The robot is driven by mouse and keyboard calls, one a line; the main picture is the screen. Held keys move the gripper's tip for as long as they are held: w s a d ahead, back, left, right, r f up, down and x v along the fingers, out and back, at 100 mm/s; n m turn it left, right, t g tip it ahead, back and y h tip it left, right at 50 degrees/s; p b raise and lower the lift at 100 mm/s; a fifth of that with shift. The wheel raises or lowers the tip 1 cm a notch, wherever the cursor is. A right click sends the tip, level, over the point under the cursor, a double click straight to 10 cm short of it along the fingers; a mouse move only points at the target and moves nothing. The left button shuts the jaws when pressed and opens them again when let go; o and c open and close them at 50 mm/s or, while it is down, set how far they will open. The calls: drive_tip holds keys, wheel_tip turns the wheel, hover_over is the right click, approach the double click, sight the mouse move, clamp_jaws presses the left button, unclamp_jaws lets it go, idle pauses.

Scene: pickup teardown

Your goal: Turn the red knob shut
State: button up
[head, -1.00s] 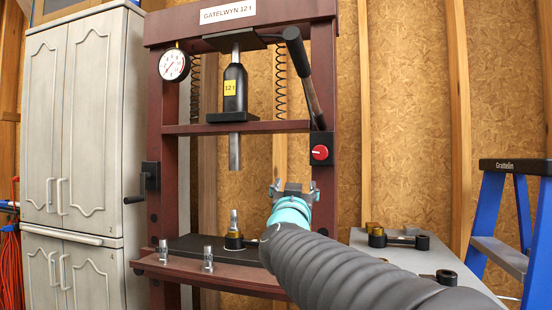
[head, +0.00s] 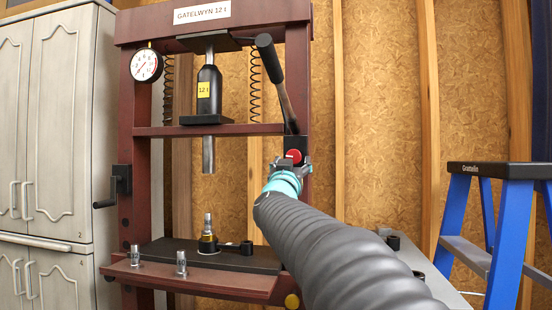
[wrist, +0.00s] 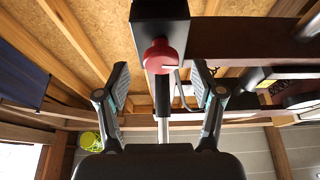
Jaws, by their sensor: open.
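The red knob (head: 294,156) sits on a black plate (head: 297,143) on the right upright of the maroon press. In the wrist view the red knob (wrist: 160,56) is ahead, between the two spread fingers and a little beyond their tips. My gripper (head: 288,165) is open and just below the knob in the head view, partly overlapping the upright. In the wrist view my gripper (wrist: 160,75) holds nothing, and a gap shows between each finger and the knob. A pale mark shows on the knob's face.
A black lever (head: 271,62) hangs down just above the knob. The press bed (head: 240,262) holds a fitting (head: 208,240) and small metal sockets. A blue ladder (head: 470,205) stands at right, a grey cabinet (head: 50,130) at left. A gauge (head: 146,65) is at upper left.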

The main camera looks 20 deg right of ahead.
sight(294, 157)
drive_tip(key=shift+x, duration=1.3)
